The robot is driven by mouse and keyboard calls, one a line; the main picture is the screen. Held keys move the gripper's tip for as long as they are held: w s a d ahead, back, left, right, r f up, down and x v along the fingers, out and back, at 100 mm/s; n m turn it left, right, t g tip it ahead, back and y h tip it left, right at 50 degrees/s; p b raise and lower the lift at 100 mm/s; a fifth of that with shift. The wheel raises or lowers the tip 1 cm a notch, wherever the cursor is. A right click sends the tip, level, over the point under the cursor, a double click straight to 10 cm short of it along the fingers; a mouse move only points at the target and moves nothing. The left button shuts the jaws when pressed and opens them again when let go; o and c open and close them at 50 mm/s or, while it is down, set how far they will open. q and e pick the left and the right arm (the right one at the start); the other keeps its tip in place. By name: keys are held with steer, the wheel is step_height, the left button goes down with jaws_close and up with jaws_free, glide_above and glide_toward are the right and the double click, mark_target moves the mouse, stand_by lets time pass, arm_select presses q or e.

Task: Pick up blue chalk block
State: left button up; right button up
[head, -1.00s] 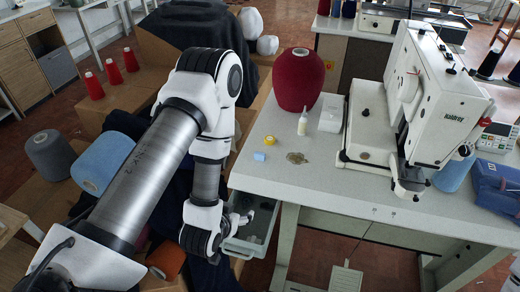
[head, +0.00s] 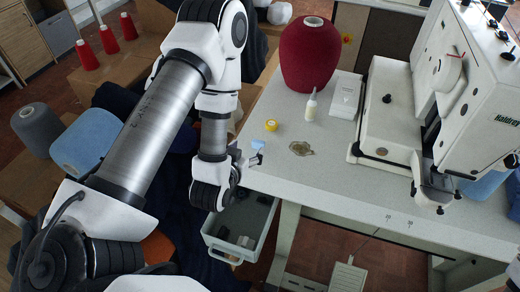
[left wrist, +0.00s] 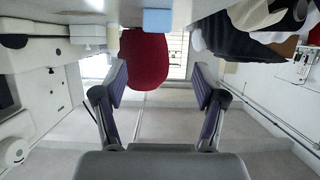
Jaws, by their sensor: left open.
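The blue chalk block (head: 258,145) lies near the left edge of the pale work table (head: 330,183). My left gripper (head: 253,161) is at that edge, just in front of the block, and partly hides it. In the left wrist view the fingers of my left gripper (left wrist: 161,82) are spread wide with nothing between them. There the blue chalk block (left wrist: 158,20) shows at the top middle, beyond the fingertips and apart from them.
A yellow tape roll (head: 272,126), a small white bottle (head: 311,106), a brownish flat piece (head: 301,148) and a dark red cone (head: 309,55) stand near the block. The sewing machine (head: 395,120) is at right. A grey bin (head: 223,246) hangs below the table edge.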

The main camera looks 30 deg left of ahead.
mark_target(257, 144)
arm_select(q)
step_height(257, 144, down, 2)
steer(key=shift+w+f+b, duration=0.1)
steer(key=shift+f+b, duration=0.1)
steer(key=shift+b, duration=0.25)
steer(key=shift+w+a+f, duration=0.1)
steer(key=shift+w+f, duration=0.1)
steer(key=x, duration=0.2)
steer(key=p+x, duration=0.1)
steer(key=x, duration=0.4)
steer(key=shift+w+d+r+p, duration=0.15)
steer(key=shift+d+r+p, duration=0.1)
steer(key=shift+p, duration=0.05)
steer(key=shift+w+a+f, duration=0.1)
steer(key=shift+w+f, duration=0.05)
steer(key=shift+w, duration=0.1)
steer(key=shift+s, duration=0.1)
steer(key=c, duration=1)
arm_select(e)
steer(key=shift+w+f, duration=0.15)
steer(key=shift+f, duration=0.2)
